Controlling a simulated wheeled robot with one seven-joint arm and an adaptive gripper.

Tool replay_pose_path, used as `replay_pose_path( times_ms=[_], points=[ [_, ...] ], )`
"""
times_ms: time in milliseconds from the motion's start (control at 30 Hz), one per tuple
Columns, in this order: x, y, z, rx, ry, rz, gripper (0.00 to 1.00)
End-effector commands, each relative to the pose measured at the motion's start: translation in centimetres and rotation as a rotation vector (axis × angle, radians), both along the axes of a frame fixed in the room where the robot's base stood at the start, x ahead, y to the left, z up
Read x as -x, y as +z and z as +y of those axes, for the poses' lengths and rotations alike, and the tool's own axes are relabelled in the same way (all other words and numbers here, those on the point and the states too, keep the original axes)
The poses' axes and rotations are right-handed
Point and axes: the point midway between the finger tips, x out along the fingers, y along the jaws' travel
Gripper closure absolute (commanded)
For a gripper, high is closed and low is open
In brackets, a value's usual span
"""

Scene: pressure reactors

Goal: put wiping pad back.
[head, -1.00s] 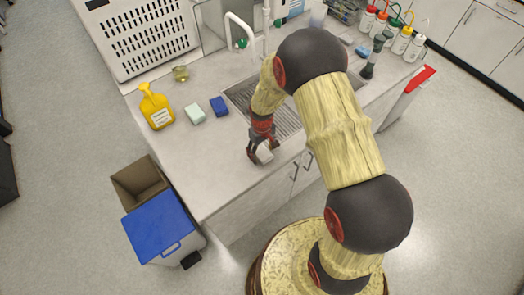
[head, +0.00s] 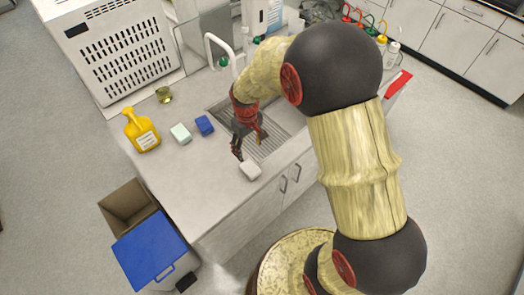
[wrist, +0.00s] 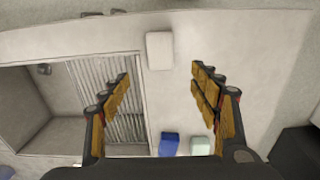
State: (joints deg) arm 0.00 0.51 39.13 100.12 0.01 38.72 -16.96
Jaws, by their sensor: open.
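A white pad (head: 250,170), which I take for the wiping pad, lies flat on the counter (head: 200,185) near its front edge, just in front of the sink. In the wrist view the pad (wrist: 160,50) lies beyond my fingertips, roughly midway between them in the picture, with a clear gap on each side. My gripper (head: 250,148) is open and empty by the sink's front edge, just behind the pad. Its spread fingers also show in the wrist view (wrist: 160,78). Nothing is between them.
The sink with its ribbed drainer (head: 268,146) and white tap (head: 222,50) is beside my gripper. A blue block (head: 204,125), a pale green block (head: 181,133) and a yellow bottle (head: 141,131) stand to the left. A blue-lidded bin (head: 150,250) is on the floor. The left front counter is clear.

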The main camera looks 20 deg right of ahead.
Motion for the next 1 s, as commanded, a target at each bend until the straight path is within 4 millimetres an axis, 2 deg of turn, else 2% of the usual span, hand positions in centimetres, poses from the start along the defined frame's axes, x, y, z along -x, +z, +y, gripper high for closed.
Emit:
replay_pose_path(
  times_ms=[33,167,200,300,400,500,600,733,833,1000],
  points=[
    [0.1,2.8,0.0,0.0,-0.012,-0.034,0.37],
    [2.2,10.1,0.0,-0.005,-0.062,-0.115,0.37],
    [3.2,12.3,0.0,-0.007,-0.079,-0.142,0.37],
    [6.2,17.1,0.0,-0.015,-0.121,-0.205,0.37],
    [9.6,21.1,0.0,-0.026,-0.161,-0.271,0.37],
    [13.4,24.1,0.0,-0.039,-0.201,-0.334,0.37],
    [16.7,26.0,0.0,-0.053,-0.237,-0.387,0.37],
    [19.9,27.0,0.0,-0.067,-0.269,-0.435,0.37],
    [21.1,27.3,0.0,-0.074,-0.283,-0.455,0.37],
    [21.7,27.4,0.0,-0.076,-0.29,-0.462,0.37]
  ],
)
